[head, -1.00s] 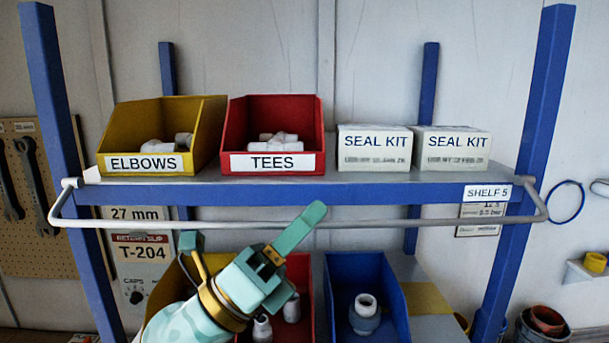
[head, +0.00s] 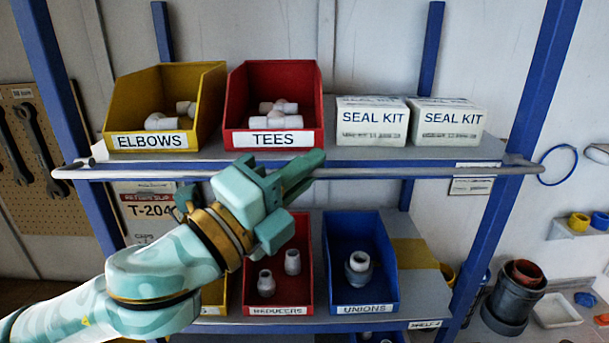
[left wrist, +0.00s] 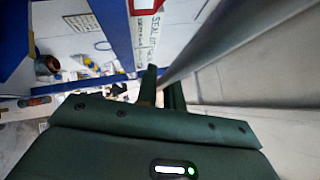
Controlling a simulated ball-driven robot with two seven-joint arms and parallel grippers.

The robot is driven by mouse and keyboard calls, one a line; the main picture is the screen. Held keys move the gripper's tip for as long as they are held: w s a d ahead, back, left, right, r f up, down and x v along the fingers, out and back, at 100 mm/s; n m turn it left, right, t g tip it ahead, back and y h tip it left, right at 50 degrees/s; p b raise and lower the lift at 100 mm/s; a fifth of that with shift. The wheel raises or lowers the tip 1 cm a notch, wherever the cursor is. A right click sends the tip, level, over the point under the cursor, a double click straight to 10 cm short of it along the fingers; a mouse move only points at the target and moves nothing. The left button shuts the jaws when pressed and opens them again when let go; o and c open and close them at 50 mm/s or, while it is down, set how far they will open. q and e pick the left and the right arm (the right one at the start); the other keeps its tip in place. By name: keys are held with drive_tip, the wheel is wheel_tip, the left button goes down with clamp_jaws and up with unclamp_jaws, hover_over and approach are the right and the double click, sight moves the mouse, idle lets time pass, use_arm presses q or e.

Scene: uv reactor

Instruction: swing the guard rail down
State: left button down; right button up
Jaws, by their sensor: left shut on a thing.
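The guard rail (head: 430,171) is a long grey bar with bent ends. It runs across the front of the upper shelf (head: 350,152), about level with the shelf's blue front edge in the head view. My left gripper (head: 300,173) is shut on the rail near its middle, below the red bin. In the left wrist view the rail (left wrist: 215,42) runs up and away from the dark fingers (left wrist: 162,92). The fingers hide the gripped stretch of the rail. My right gripper is in neither view.
On the upper shelf stand a yellow elbows bin (head: 150,141), a red tees bin (head: 272,139) and two seal kit boxes (head: 372,125) (head: 447,125). Below are a red reducers bin (head: 278,311) and a blue unions bin (head: 361,308). Blue posts (head: 535,100) flank the shelves.

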use_arm(q)
drive_tip(key=shift+r, duration=0.2)
idle(0.3)
drive_tip(key=c, duration=1.5)
unclamp_jaws()
drive_tip(key=shift+w+f, duration=0.1)
drive_tip(key=shift+f, duration=0.05)
